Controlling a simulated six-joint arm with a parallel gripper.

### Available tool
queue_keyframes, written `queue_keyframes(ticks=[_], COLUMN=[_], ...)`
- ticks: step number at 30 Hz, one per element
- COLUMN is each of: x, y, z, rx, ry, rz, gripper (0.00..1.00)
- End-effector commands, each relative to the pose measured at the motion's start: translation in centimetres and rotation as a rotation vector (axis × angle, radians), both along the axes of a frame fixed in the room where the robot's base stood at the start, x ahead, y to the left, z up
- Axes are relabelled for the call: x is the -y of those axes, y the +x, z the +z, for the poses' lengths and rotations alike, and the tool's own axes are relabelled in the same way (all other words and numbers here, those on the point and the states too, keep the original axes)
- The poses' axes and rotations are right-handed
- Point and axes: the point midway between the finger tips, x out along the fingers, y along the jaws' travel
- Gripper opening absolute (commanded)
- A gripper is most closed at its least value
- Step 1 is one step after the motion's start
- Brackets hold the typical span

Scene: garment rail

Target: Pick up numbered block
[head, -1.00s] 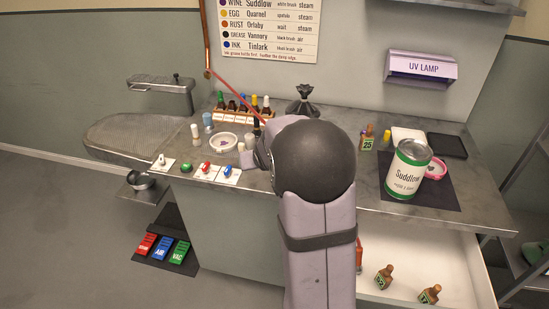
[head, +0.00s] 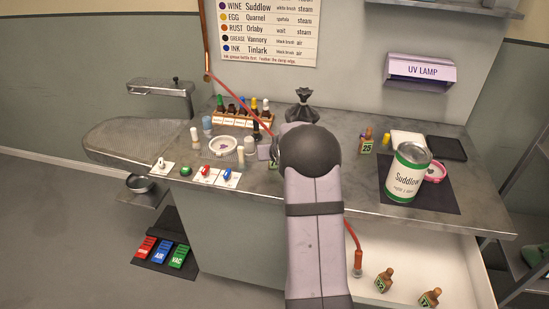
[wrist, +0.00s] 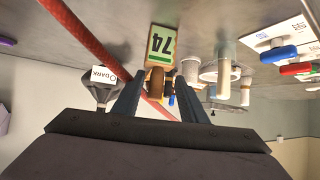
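A numbered bottle-like block marked 74 (wrist: 160,47), with a pale green-edged label and brown cap, shows upside down in the wrist view. In the head view only a sliver of its label (head: 274,164) shows beside my arm. My gripper (wrist: 160,84) is open, its dark fingers on either side of the brown cap with what looks like a gap at each side. Other numbered blocks are one marked 25 (head: 366,142) on the bench and two in the open drawer (head: 384,281) (head: 430,298). My arm hides most of my gripper in the head view.
A Suddlow can (head: 407,174) stands on a dark mat at right. A white bowl (head: 222,146), bottle rack (head: 240,114) and black bag (head: 302,107) are on the bench. A red hose (wrist: 85,42) passes close beside the 74 block. The open drawer (head: 462,262) juts forward.

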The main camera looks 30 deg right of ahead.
Motion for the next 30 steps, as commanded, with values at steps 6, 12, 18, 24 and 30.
queue_keyframes(ticks=[6,12,18,24,30], x=[0.2,1.0,1.8,2.1,2.1], y=[0.3,1.4,2.9,3.7,3.8], z=[-0.2,-1.1,-2.3,-2.9,-3.0], rx=[-0.001,-0.002,-0.001,0.000,0.000], ry=[0.000,0.001,0.000,0.000,0.000], rz=[0.000,0.000,0.000,0.000,0.000], gripper=[0.39,0.39,0.39,0.39,0.39])
